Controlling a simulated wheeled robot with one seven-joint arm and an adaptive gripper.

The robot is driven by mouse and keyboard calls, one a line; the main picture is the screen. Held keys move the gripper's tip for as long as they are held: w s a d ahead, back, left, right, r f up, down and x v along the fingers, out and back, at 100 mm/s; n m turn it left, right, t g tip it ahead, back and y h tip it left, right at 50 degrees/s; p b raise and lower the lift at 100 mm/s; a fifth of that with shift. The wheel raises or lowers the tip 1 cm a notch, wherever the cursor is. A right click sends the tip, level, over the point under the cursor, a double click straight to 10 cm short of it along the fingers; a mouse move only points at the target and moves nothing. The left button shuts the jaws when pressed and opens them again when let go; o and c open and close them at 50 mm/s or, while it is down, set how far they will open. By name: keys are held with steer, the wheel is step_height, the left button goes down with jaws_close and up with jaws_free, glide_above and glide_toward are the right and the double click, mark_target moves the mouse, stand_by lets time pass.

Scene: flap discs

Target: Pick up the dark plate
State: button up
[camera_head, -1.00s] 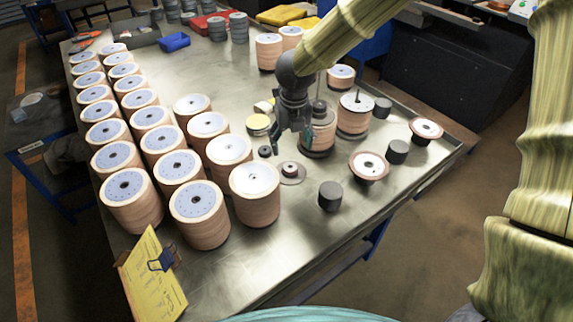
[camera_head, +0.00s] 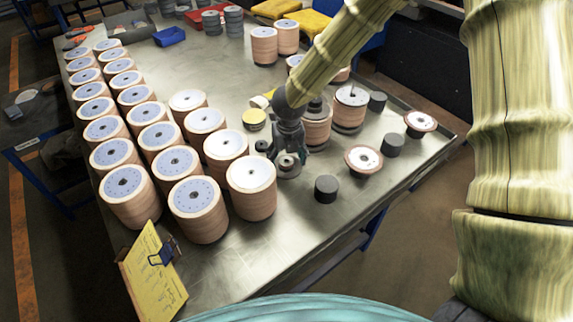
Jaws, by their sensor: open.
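A small flat dark grey plate with a round hub (camera_head: 288,170) lies on the metal table, just left of the table's middle right area. It looks like the dark plate. My gripper (camera_head: 288,157) points down right at it, with its fingers around or just above the hub. The fingers are open, and whether they touch the hub cannot be told. My gripper and wrist hide the far part of the plate.
A tall flap disc stack (camera_head: 251,188) stands close on the left. Another stack (camera_head: 317,126) is right behind my gripper. A black cylinder (camera_head: 326,188) and a flanged disc (camera_head: 363,160) stand to the right. The table (camera_head: 275,250) is bare in front.

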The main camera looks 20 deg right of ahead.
steer(key=shift+f, duration=0.2)
steer(key=shift+c, duration=0.3)
steer(key=c, duration=1.4)
